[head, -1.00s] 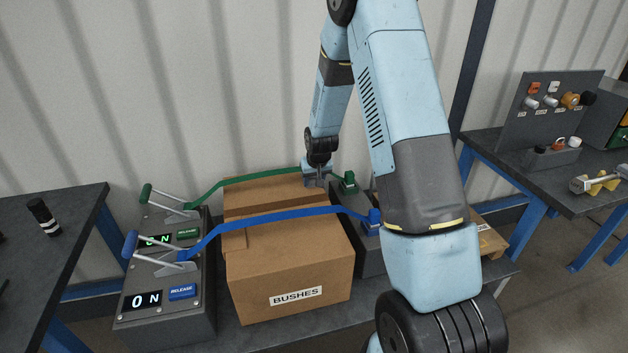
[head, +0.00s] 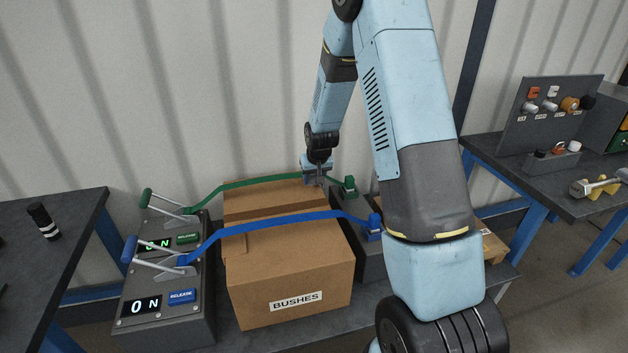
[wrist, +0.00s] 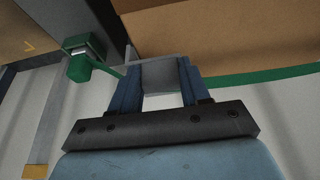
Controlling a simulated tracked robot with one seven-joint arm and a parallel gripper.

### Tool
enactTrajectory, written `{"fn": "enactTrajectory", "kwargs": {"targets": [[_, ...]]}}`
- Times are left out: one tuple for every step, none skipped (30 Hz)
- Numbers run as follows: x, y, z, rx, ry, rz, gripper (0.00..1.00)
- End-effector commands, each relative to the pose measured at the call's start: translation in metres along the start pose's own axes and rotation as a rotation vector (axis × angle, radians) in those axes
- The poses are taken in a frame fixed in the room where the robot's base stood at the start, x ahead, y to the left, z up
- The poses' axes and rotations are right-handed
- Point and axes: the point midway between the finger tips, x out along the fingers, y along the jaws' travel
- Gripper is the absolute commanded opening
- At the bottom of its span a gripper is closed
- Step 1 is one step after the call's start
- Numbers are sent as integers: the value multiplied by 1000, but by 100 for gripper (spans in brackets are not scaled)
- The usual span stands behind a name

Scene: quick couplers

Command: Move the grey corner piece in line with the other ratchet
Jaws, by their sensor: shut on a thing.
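My gripper (head: 318,178) is at the far right top edge of the box, by the green strap (head: 250,182). In the wrist view, my gripper (wrist: 158,88) is shut on the grey corner piece (wrist: 160,75), which sits between its two fingers at the box edge. The green strap shows on both sides of the piece; contact between them is unclear. The green ratchet (head: 165,203) stands behind the blue ratchet (head: 155,256) at the left. The blue strap (head: 280,219) crosses the box nearer to me.
The cardboard box (head: 290,265), labelled BUSHES, stands between the ratchet units and the anchor unit. A green buckle (head: 350,187) and a blue buckle (head: 375,227) are at its right. My arm hides part of the right side. A wall stands close behind.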

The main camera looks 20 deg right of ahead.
Motion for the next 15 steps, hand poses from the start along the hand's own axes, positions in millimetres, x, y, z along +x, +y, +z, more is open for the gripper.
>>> {"fn": "enactTrajectory", "kwargs": {"targets": [[-2, 0, -1, 0, 1, 0, 10], [-3, 0, -1, 0, 0, 0, 10], [-4, 0, -2, 0, 0, 0, 10], [-5, 0, -2, 0, 0, 0, 10], [-5, 0, -2, 0, 0, 0, 10], [-7, 0, -3, 0, 0, 0, 10], [-8, 0, -3, 0, 0, 0, 10], [-8, 0, -4, 0, 0, 0, 10], [-10, 0, -4, 0, 0, 0, 10], [-11, 0, -5, 0, 0, 0, 10], [-12, 0, -5, 0, 1, 0, 10], [-13, 0, -6, 0, 1, 0, 10], [-14, 0, -6, 0, 1, 0, 10], [-15, 0, -6, 0, 1, 0, 10], [-16, 0, -7, 0, 1, 0, 10]]}}
